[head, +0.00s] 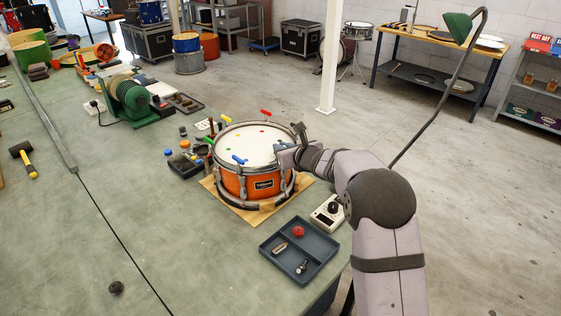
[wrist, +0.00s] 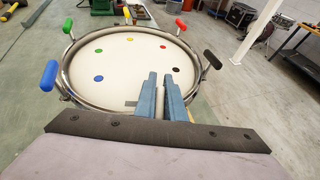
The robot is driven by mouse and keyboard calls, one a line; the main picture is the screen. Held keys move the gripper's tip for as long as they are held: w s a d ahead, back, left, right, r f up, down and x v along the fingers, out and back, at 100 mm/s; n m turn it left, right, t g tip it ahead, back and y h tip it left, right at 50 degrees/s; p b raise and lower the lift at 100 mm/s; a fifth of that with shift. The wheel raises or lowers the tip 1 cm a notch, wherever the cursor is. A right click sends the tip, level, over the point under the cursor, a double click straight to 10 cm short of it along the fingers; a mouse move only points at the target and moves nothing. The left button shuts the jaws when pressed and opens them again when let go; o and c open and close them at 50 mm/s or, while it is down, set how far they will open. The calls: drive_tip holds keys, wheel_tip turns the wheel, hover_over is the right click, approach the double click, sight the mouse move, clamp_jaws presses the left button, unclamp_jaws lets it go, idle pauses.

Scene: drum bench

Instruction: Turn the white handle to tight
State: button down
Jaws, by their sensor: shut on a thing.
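An orange drum (head: 262,184) with a pale head and metal hoop sits on a wooden board on the bench.
Coloured dots mark the drum head beside the handles. A grey tray (head: 285,268) with small parts and a white box with a black knob (head: 329,212) stand near the drum. A green reel (head: 130,98) stands behind. The bench's left side is mostly clear.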

drive_tip(key=shift+w+d+f+m+t+h+b, duration=0.25)
drive_tip(key=shift+m+h+b, duration=0.4)
drive_tip(key=shift+b, duration=1.3)
drive_tip(key=shift+s+d+r+m+t+h+b, duration=0.1)
drive_tip(key=shift+m+t+h+b, duration=0.4)
drive_tip(key=shift+b, duration=1.4)
drive_tip(key=m+h+b, duration=0.1)
drive_tip(key=b, duration=0.1)
drive_tip(key=m+h+b, duration=0.1)
drive_tip(key=h+b, duration=0.1)
drive_tip(key=shift+d+r+m, duration=0.2)
drive_tip(key=shift+d+m, duration=0.05)
drive_tip(key=shift+d, duration=0.1)
drive_tip(key=shift+d+r+h+b, duration=0.1)
drive_tip(key=shift+h+b, duration=0.15)
drive_tip(key=shift+b, duration=0.1)
drive_tip(key=c, duration=1.8)
unclamp_jaws()
drive_tip(key=shift+c, duration=0.2)
drive_tip(key=shift+y+p, duration=0.4)
drive_tip(key=shift+p, duration=0.5)
